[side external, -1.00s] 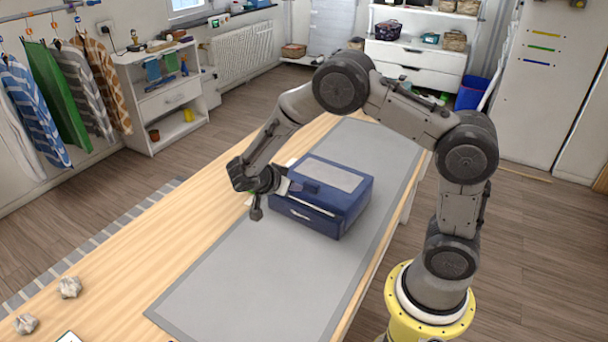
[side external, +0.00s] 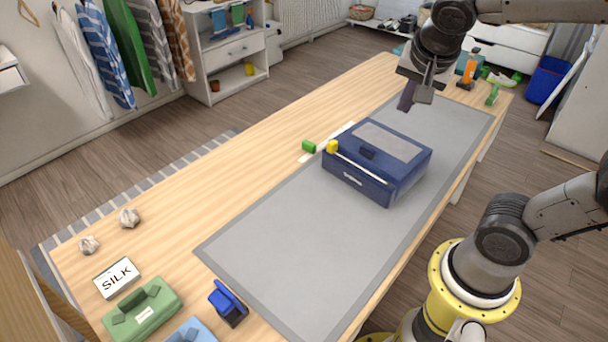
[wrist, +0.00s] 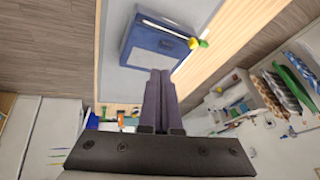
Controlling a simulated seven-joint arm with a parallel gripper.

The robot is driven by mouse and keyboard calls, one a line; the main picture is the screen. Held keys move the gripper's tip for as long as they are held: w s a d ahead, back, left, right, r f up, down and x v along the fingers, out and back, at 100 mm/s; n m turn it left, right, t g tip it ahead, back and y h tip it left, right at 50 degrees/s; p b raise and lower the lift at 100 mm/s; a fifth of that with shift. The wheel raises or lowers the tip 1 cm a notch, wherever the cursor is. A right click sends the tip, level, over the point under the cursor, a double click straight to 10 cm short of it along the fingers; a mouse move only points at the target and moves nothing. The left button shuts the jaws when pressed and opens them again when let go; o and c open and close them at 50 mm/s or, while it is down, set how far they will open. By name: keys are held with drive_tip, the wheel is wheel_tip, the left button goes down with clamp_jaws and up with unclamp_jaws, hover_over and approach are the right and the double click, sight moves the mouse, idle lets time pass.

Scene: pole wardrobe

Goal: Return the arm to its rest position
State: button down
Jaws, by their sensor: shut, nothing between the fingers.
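My gripper (side external: 406,102) is in the air above the far side of the table, behind and above the blue box. Its fingers point down in the side view. In the wrist view its two dark fingers (wrist: 159,95) lie together with nothing between them. The blue box (side external: 372,190) with a grey lid panel stands closed on the grey mat (side external: 270,250), apart from my gripper. The box also shows in the wrist view (wrist: 150,45), beyond the fingertips.
A yellow piece (side external: 332,147) and a green piece (side external: 309,146) are by the box's left corner. A SILK card (side external: 116,278), a green case (side external: 143,309), a blue clip-like object (side external: 228,303) and crumpled balls (side external: 129,218) lie near the front left. An orange tool (side external: 468,70) stands at the far end.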

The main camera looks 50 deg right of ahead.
drive_tip(key=s+a+f+n+t+y, duration=0.2)
drive_tip(key=s+a+n, duration=0.5)
drive_tip(key=n, duration=0.7)
drive_tip(key=shift+s+a+f+n+y, duration=0.15)
drive_tip(key=shift+s+f+n+y, duration=0.35)
drive_tip(key=shift+y, duration=0.6)
